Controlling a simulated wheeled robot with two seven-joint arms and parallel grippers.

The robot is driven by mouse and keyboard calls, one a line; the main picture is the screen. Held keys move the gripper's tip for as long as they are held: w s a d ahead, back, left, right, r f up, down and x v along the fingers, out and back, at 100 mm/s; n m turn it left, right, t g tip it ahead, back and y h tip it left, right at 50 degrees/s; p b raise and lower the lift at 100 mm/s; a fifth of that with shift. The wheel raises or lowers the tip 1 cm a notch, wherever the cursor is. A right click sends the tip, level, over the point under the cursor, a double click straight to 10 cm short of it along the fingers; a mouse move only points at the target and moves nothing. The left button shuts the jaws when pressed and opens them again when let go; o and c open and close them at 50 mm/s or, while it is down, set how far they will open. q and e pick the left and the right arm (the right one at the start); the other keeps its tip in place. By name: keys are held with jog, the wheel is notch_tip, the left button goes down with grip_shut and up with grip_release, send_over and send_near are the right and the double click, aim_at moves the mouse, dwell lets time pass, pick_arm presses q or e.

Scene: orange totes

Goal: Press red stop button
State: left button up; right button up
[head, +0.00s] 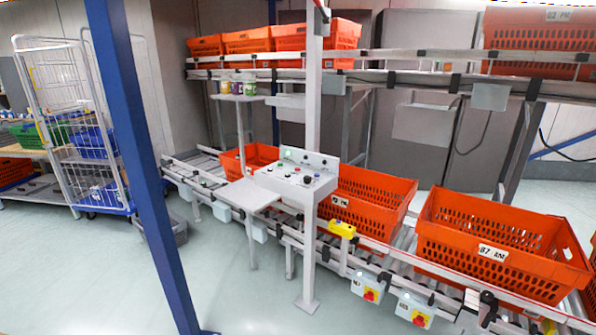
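A light grey control panel (296,174) stands on a post beside the lower conveyor, near the middle of the head view. Its sloped face carries several small buttons, dark, green and red. A yellow box (342,229) sits on the conveyor rail right of the panel, with a small dark part on top. Neither of my grippers is in view, and nothing covers the panel face.
Several orange totes, one of them at the right (490,251), stand on the lower conveyor (405,262); more sit on the upper one. Grey boxes with red-yellow switches (370,295) hang low in front. A blue post (150,160) rises at left. The pale floor (240,290) ahead is clear.

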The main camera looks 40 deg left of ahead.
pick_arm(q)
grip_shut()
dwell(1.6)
